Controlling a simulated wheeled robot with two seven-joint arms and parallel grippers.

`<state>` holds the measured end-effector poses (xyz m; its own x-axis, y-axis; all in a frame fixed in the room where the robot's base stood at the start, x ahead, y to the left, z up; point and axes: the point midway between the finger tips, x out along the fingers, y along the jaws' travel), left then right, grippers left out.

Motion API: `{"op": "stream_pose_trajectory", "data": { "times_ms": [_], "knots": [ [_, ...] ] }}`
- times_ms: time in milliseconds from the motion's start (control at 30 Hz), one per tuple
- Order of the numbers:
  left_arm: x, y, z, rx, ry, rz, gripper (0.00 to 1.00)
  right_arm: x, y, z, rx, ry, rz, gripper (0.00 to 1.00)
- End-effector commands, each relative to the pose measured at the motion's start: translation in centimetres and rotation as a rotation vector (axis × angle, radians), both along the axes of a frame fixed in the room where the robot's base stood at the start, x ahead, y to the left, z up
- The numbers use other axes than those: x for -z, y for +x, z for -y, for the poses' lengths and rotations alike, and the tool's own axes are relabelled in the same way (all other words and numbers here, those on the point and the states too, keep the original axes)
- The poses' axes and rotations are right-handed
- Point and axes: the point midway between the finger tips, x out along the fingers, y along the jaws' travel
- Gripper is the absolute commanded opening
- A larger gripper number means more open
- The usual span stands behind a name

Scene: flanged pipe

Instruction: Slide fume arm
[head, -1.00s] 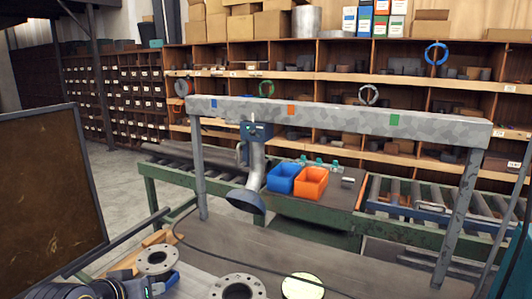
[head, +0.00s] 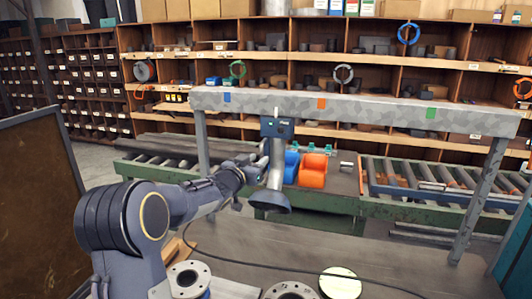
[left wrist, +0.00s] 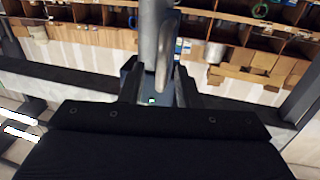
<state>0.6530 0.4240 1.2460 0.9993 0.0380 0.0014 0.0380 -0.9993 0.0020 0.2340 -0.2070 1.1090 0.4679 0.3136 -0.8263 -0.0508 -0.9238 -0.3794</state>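The fume arm hangs from a grey overhead rail (head: 360,106). Its blue carriage (head: 277,128) sits between the rail's blue mark (head: 227,97) and orange mark (head: 321,103). A grey duct (head: 276,165) runs down to a flared dark hood (head: 268,201). My left gripper (head: 254,167) is beside the duct, above the hood. In the left wrist view, the left gripper's fingers (left wrist: 158,82) stand apart, with a grey tubular part (left wrist: 165,55) of the fume arm between or just beyond them. I cannot tell whether they touch it. My right gripper is not in view.
A green mark (head: 431,112) is farther right on the rail. Rail posts (head: 480,200) stand at both ends. Flanges (head: 188,279) lie on the bench (head: 400,275) below. An orange bin (head: 312,171) and a blue bin (head: 292,166) stand behind the duct. A dark panel is at left.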

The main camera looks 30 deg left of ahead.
Motion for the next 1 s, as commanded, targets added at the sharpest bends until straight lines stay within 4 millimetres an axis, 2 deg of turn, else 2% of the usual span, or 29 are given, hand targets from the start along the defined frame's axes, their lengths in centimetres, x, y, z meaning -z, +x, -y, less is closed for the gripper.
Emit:
{"op": "stream_pose_trajectory", "data": {
  "times_ms": [100, 233, 600, 833, 1000],
  "knots": [
    [-0.2, 2.0, -0.1, 0.000, 0.001, -0.002, 0.30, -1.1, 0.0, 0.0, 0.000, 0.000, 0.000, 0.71],
    [-0.2, 3.4, -0.1, -0.001, 0.001, -0.002, 0.30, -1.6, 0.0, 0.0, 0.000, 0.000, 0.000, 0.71],
    [0.0, 4.1, -0.2, -0.002, -0.001, -0.001, 0.30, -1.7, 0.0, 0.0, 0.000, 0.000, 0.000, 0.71],
    [0.0, 4.1, -0.2, -0.002, 0.000, -0.001, 0.01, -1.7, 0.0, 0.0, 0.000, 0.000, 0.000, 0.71],
    [0.0, 4.1, -0.2, -0.002, 0.000, -0.001, 0.00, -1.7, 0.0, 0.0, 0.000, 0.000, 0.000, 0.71]
  ]
}}
